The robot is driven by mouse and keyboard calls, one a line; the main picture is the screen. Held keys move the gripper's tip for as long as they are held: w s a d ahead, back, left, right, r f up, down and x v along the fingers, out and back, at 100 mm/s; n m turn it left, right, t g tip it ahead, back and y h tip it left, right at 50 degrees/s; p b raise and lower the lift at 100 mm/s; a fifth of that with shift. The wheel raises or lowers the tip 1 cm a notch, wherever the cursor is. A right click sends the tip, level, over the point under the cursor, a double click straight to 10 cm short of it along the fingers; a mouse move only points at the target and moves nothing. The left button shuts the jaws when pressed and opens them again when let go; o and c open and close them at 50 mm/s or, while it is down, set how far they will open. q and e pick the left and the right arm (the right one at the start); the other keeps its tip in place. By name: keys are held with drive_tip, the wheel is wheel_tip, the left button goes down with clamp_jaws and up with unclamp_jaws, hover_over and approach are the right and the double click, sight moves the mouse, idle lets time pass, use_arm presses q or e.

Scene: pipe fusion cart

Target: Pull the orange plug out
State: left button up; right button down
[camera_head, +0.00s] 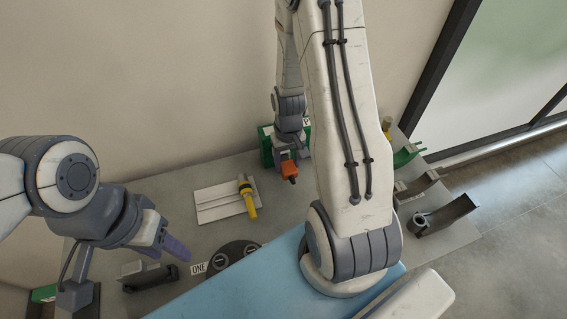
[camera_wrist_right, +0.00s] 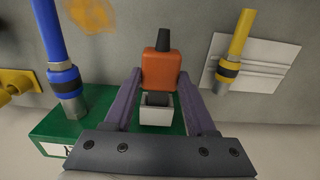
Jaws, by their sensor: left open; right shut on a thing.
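The orange plug (camera_head: 289,169) has a dark cable end and sits at the green box (camera_head: 265,146) at the back of the table. In the right wrist view, the orange plug (camera_wrist_right: 162,70) is between the purple fingertips of my right gripper (camera_wrist_right: 160,76), which is shut on it. A white socket (camera_wrist_right: 156,116) with a dark top lies beside the plug on the green box (camera_wrist_right: 60,128). My left gripper (camera_head: 168,243) is open and empty over the table's left part, far from the plug.
A white plate (camera_head: 215,203) with a yellow-black connector (camera_head: 247,197) lies left of the plug. A dark round base (camera_head: 233,252) is nearer me. Dark curved brackets (camera_head: 445,214) stand at the right.

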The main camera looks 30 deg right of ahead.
sight(291, 177)
drive_tip(key=shift+s+a, duration=0.25)
drive_tip(key=shift+s, duration=0.7)
drive_tip(key=shift+s+a, duration=0.25)
drive_tip(key=shift+s, duration=0.65)
